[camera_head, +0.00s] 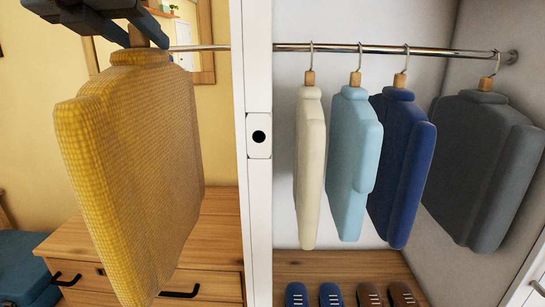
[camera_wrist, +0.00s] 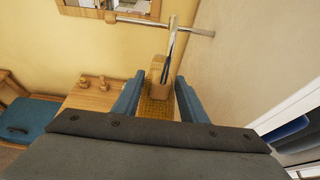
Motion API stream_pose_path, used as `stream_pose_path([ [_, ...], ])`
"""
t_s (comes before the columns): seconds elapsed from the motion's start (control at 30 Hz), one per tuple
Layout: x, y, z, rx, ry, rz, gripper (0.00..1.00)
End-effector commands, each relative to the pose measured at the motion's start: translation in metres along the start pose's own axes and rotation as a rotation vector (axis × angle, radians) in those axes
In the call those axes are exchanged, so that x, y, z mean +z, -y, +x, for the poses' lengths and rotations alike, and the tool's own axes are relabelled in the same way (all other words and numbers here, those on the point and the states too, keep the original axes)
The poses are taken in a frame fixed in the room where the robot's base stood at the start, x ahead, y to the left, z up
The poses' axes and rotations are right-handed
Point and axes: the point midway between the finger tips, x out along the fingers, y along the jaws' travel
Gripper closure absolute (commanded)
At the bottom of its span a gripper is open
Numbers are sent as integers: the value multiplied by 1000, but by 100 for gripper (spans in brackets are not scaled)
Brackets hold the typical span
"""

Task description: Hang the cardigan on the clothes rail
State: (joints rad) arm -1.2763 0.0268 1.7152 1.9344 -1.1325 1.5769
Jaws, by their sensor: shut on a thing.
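The yellow cardigan (camera_head: 135,170) hangs upright at the left of the head view, outside the white wardrobe post. My gripper (camera_head: 140,28) is above it, shut on its hanger's wooden neck. In the wrist view my gripper's fingers (camera_wrist: 160,80) stand on either side of the neck (camera_wrist: 157,70), with yellow cloth below. The grey hook (camera_wrist: 172,40) rises beyond the fingers, close to a metal bar (camera_wrist: 192,30); I cannot tell whether they touch. The clothes rail (camera_head: 380,49) runs across the wardrobe, with a bar section (camera_head: 200,48) left of the post.
Cream (camera_head: 310,165), light blue (camera_head: 352,160), dark blue (camera_head: 400,165) and grey (camera_head: 480,165) garments hang on the rail. The white post (camera_head: 257,200) stands right of the cardigan. A wooden dresser (camera_head: 215,235) is below it. Shoes (camera_head: 330,294) stand on the wardrobe floor.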

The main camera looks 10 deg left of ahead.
Motion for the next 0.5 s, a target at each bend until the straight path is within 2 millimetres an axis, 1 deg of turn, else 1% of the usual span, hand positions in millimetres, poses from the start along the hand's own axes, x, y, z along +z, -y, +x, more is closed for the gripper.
stream_pose_path([
  [0.03, 4, 0, -2, 1, 2, 1, 92],
  [0.5, 23, -1, -9, 1, 2, 1, 92],
])
